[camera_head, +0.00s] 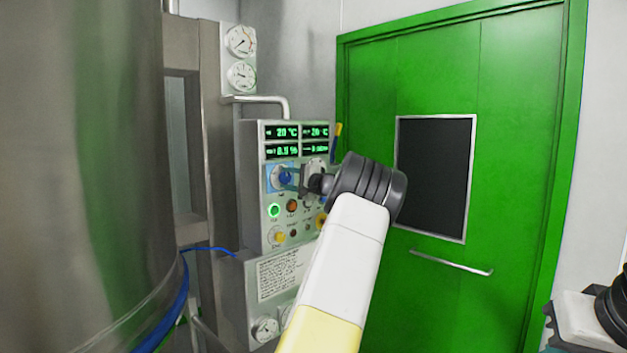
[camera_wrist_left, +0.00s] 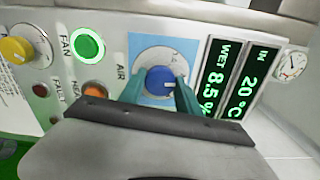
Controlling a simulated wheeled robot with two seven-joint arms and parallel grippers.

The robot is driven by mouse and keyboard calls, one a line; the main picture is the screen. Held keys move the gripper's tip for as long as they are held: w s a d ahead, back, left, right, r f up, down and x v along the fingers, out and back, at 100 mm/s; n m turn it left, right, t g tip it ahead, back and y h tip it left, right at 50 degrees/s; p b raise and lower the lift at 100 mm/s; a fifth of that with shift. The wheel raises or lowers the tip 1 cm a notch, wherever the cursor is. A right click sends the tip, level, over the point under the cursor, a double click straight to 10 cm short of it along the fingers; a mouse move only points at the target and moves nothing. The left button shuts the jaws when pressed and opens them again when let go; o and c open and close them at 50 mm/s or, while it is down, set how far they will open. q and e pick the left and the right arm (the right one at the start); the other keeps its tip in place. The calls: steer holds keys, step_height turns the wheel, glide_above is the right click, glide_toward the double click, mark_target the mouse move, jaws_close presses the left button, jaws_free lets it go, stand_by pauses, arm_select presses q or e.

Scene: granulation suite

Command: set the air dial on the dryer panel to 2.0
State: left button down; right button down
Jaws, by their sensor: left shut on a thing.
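The dryer panel (camera_head: 262,208) stands left of the middle in the head view. Its air dial is a blue knob (camera_wrist_left: 160,80) on a pale scale plate with a blue surround, with the word AIR beside it in the left wrist view. A light pointer mark on the knob faces roughly toward the displays; the scale numbers are too small to read. My left gripper (camera_wrist_left: 158,88) is shut on the knob, one teal finger on each side. In the head view the knob (camera_head: 285,179) shows partly behind the fingers.
Displays (camera_head: 297,141) sit above the dial. A lit green FAN button (camera_wrist_left: 86,44), an orange button (camera_wrist_left: 96,90) and a yellow knob (camera_wrist_left: 15,49) are close by. A large steel vessel (camera_head: 85,170) fills the left; a green door (camera_head: 510,130) is at right.

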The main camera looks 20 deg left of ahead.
stand_by(0.3)
arm_select(q)
steer(key=c, duration=0.9)
jaws_free()
steer(key=shift+o, duration=0.2)
steer(key=v, duration=0.8)
steer(key=shift+a, duration=0.1)
